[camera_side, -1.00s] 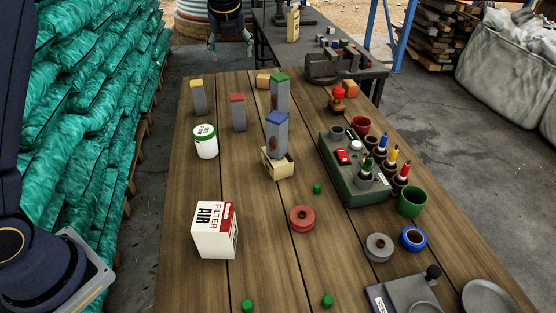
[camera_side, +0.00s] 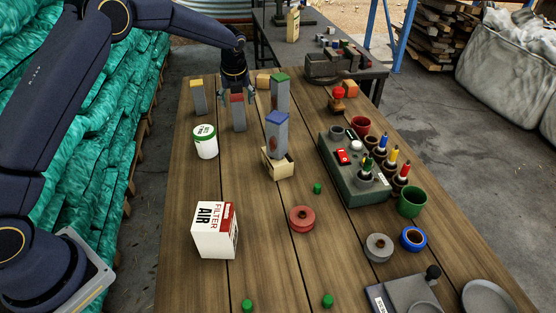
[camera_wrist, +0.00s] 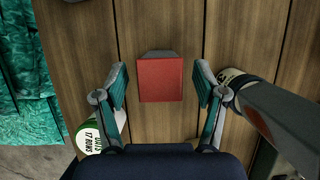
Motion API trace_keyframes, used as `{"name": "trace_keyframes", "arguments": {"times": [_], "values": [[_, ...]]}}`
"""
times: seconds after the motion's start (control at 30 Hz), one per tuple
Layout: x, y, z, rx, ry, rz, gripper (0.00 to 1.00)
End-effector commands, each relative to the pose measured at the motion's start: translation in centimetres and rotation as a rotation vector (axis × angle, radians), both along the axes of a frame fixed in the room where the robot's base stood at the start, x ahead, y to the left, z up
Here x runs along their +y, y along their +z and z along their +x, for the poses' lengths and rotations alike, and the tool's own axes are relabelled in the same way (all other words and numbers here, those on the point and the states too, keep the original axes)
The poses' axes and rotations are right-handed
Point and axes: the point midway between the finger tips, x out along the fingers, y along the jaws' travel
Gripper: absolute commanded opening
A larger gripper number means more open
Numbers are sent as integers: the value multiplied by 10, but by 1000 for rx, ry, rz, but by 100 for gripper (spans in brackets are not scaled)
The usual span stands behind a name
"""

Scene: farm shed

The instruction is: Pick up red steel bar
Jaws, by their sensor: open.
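The red steel bar (camera_side: 238,114) is an upright grey bar with a red top, standing on the wooden table (camera_side: 200,284) toward the far left. In the wrist view its red top (camera_wrist: 161,80) lies between my two fingers. My gripper (camera_side: 238,92) is open at the bar's top, one finger on each side. In the wrist view my gripper (camera_wrist: 161,84) shows a gap between each fingertip and the bar. The lower part of the bar is hidden from the wrist camera.
A filter box (camera_side: 214,231) stands nearer the front.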

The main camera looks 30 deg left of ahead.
Motion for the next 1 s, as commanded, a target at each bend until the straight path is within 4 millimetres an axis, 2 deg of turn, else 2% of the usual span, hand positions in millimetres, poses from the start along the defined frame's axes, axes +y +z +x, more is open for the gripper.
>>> {"name": "trace_keyframes", "arguments": {"times": [0.03, 0.2, 0.47, 1.0], "values": [[2, -10, 2, 4, 0, 1, 71], [8, -28, 8, 2, -1, 0, 71], [9, -30, 9, 0, -1, 0, 71], [8, -30, 9, 0, -1, 0, 15]]}}
